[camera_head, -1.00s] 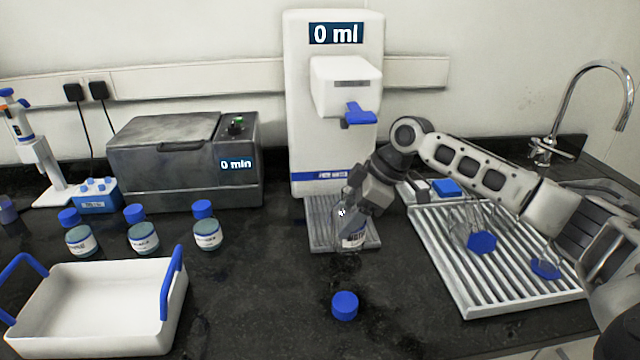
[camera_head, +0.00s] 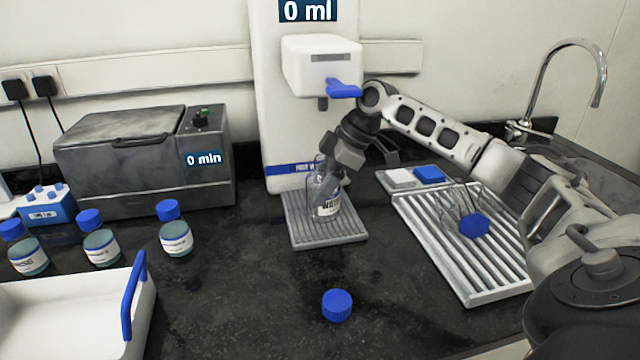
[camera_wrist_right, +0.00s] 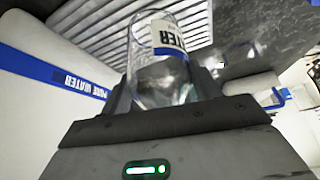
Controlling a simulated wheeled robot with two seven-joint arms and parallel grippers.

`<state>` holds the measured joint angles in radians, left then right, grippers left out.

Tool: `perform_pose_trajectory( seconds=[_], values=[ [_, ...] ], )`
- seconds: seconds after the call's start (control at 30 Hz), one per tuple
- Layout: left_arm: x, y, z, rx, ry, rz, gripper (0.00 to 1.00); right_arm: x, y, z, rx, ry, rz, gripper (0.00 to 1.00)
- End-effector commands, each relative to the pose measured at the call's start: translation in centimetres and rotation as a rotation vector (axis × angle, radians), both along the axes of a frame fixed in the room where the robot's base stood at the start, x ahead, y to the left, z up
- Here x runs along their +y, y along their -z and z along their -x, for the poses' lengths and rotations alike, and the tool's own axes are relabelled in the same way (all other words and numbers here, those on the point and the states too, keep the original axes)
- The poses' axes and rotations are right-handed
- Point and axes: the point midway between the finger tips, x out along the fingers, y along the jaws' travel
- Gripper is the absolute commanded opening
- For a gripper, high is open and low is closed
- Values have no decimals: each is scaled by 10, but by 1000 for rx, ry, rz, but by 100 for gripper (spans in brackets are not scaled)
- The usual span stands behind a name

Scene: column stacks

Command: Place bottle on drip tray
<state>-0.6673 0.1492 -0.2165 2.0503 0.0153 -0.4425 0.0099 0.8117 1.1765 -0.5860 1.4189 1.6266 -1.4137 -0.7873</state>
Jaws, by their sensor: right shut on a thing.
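A clear glass bottle (camera_head: 325,205) with a white WATER label stands upright over the ridged grey drip tray (camera_head: 345,238), below the spout of the white dispenser (camera_head: 270,120). Its base appears to be on the tray. My right gripper (camera_head: 326,178) is shut on the bottle from the right and behind. In the right wrist view the bottle (camera_wrist_right: 165,80) sits between the jaws, with the tray's ridges (camera_wrist_right: 105,35) behind it. The blue cap (camera_head: 337,305) lies on the counter in front. My left gripper is not in view.
Several blue-capped bottles (camera_head: 101,246) stand at left, behind a white tray with a blue handle (camera_head: 135,295). A grey machine (camera_head: 140,165) stands behind them. A ridged drying rack (camera_head: 470,270) with glassware lies at right. The counter around the cap is clear.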

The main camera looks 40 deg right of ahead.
Motion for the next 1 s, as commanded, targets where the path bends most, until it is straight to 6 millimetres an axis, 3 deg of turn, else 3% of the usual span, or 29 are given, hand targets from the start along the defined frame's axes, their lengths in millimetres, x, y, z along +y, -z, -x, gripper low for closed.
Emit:
perform_pose_trajectory(
  seconds=[0.07,0.1,0.17,0.53,1.0],
  values=[
    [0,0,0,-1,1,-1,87,0,1,0,-1,0,-2,29],
    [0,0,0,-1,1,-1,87,0,2,0,-1,0,-1,70],
    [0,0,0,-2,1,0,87,0,1,0,-1,0,-1,84],
    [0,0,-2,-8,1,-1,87,-2,-5,1,-2,1,0,84],
    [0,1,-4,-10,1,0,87,-27,-63,22,-3,1,0,84]
  ],
)
